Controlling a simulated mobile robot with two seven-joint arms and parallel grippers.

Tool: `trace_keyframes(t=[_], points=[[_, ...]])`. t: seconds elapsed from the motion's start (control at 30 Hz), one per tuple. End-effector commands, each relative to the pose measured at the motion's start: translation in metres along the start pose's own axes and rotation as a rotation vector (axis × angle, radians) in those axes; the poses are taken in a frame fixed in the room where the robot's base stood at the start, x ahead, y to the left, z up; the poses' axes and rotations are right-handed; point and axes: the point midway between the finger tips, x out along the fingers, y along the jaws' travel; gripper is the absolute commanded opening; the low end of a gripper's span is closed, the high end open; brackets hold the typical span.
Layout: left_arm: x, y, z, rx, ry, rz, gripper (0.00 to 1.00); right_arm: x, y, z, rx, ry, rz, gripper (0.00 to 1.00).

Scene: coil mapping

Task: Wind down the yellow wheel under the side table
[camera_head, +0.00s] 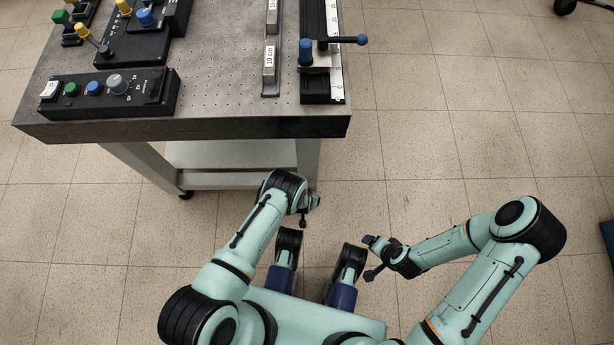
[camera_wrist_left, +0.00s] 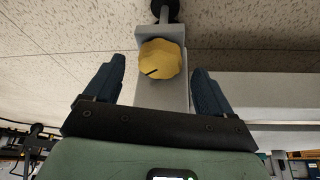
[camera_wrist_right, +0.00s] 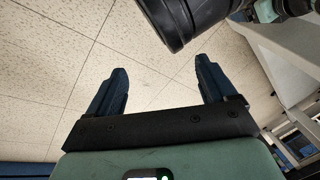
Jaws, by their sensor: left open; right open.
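The yellow wheel (camera_wrist_left: 160,59) shows in the left wrist view as a faceted knob with a dark line on it. It sits on a grey table leg part (camera_wrist_left: 165,95), near a dark caster (camera_wrist_left: 165,10). My left gripper (camera_wrist_left: 157,85) is open, its blue fingers on either side of the wheel in the picture; contact cannot be told. In the head view my left gripper (camera_head: 310,205) is beside the table's lower frame, and the wheel is hidden there. My right gripper (camera_wrist_right: 160,75) is open and empty above the floor; it also shows in the head view (camera_head: 370,256).
The side table (camera_head: 225,95) carries a black control box (camera_head: 110,94), levers, a rail with a blue-handled clamp (camera_head: 306,52) and grey blocks marked in cm. A lower shelf (camera_head: 230,155) lies under its top.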

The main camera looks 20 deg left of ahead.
Motion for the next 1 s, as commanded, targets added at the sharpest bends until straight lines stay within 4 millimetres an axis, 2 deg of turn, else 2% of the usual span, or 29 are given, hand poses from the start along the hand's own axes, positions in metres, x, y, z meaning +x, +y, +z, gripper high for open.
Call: trace_keyframes(t=[0.03, 0.3, 0.57, 0.73, 1.0], points=[[-0.015, 0.000, -0.004, -0.001, 0.002, 0.000, 0.84, -0.016, -0.009, -0.004, -0.008, 0.011, -0.013, 0.84], [-0.054, 0.000, -0.003, 0.000, 0.001, 0.000, 0.84, -0.058, -0.021, 0.051, -0.020, -0.156, -0.019, 0.84], [-0.093, 0.000, -0.004, 0.000, 0.002, 0.000, 0.84, -0.101, -0.030, 0.091, -0.031, -0.293, -0.022, 0.84], [-0.109, 0.000, -0.003, -0.001, 0.002, 0.000, 0.84, -0.113, -0.030, 0.095, -0.029, -0.315, -0.016, 0.84], [-0.114, 0.000, -0.001, -0.001, 0.000, 0.000, 0.84, -0.116, -0.030, 0.097, -0.028, -0.324, -0.012, 0.84]])
